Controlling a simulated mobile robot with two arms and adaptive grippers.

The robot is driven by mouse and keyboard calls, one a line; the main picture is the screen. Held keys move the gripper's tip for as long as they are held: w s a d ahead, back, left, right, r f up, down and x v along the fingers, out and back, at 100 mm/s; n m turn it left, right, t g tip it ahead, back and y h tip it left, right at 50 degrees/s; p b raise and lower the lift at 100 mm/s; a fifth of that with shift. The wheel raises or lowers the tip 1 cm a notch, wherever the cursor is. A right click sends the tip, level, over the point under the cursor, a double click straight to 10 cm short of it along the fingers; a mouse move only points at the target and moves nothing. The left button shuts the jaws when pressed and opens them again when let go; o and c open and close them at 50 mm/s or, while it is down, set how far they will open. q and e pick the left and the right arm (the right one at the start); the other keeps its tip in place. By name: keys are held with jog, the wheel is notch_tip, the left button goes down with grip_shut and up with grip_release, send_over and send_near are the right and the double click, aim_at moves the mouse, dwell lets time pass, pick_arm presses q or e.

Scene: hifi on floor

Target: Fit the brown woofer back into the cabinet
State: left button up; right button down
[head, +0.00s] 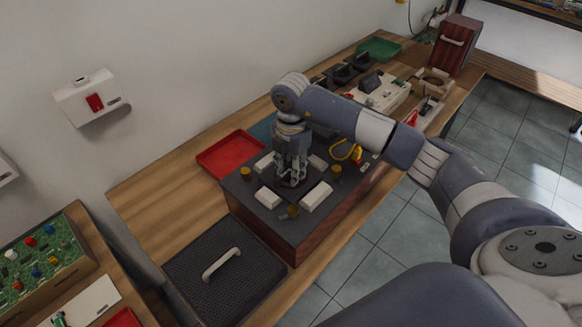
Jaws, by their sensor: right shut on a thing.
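The cabinet (258,228) lies on the wooden bench with its dark face up and reddish wood sides. My right gripper (291,177) points down over the middle of that face, shut on a small dark, brownish round thing, which appears to be the brown woofer (292,184). The gripper hides most of it, and the opening beneath. I cannot tell whether the woofer is seated or just above the face. My left gripper is out of view.
White blocks (316,196) and brass-coloured knobs (246,173) surround the gripper on the cabinet face. A dark grille with a white handle (221,263) lies in front. A red tray (231,154) stands behind, and a green tray (379,49) farther back. Bare bench shows at left.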

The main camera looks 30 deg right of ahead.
dwell(0.3)
jog(key=c, duration=1.2)
grip_release()
jog(key=shift+o, duration=0.5)
jog(key=shift+s+f, duration=0.1)
notch_tip(320, 180, up, 12)
jog(key=shift+r, duration=0.2)
notch_tip(320, 180, up, 8)
jog(key=p, duration=0.5)
jog(key=shift+p, duration=0.35)
